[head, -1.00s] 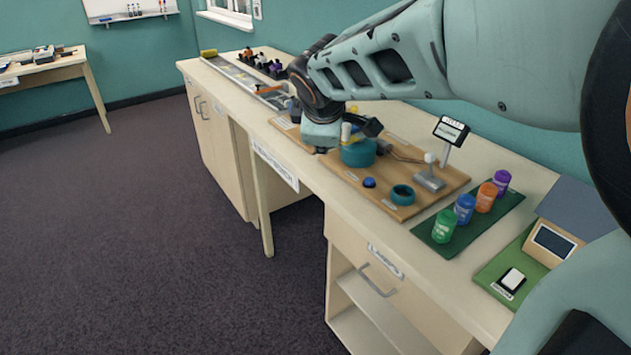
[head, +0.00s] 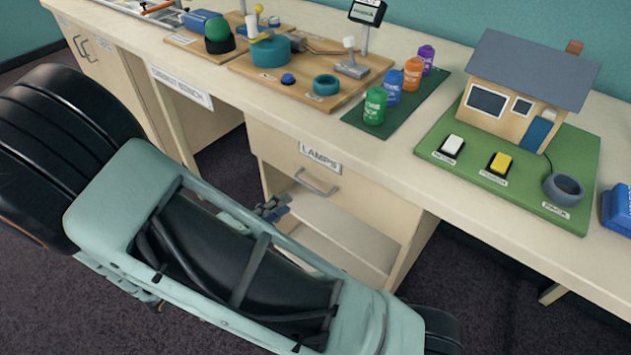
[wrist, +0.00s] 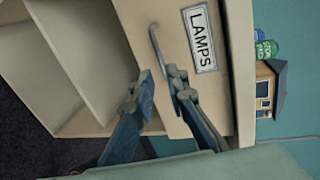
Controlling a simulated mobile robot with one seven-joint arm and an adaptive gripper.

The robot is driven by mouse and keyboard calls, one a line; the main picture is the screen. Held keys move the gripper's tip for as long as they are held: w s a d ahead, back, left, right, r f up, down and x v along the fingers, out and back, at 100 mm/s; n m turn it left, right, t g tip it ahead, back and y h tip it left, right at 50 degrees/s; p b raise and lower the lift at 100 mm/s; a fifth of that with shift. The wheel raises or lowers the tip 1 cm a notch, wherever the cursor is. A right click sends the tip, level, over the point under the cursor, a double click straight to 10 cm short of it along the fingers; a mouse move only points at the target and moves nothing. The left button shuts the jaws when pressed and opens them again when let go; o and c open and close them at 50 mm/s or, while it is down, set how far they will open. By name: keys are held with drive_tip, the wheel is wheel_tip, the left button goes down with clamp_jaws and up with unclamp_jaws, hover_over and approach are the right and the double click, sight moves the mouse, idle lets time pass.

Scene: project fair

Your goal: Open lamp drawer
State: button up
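The lamp drawer (head: 277,153) is a cream front under the workbench, labelled LAMPS (head: 321,157), and looks closed. Its grey bar handle (head: 317,183) is just below the label. My gripper (head: 272,208) is left of and below the handle in the head view, partly hidden by my arm. In the wrist view the drawer front (wrist: 145,12) is turned sideways, with the handle (wrist: 154,43) beside the label. My gripper (wrist: 160,74) has its two fingertips apart near the handle's end. The right finger overlaps part of the handle; I cannot tell whether they touch.
Open shelves (head: 340,228) lie below the drawer. The worktop above holds a wooden board (head: 345,88), several coloured cans (head: 375,106) on a dark green mat, and a model house (head: 520,85) on a green base (head: 575,190). Dark carpet (head: 225,165) shows under the bench.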

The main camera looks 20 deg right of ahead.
sight(310, 186)
drive_tip(key=shift+n, duration=0.4)
drive_tip(key=b+x, duration=0.3)
drive_tip(key=x, duration=0.7)
drive_tip(key=shift+w+d, duration=0.15)
drive_tip(key=shift+d, duration=0.25)
drive_tip(key=shift+c, duration=0.4)
clamp_jaws()
drive_tip(key=shift+a, duration=0.1)
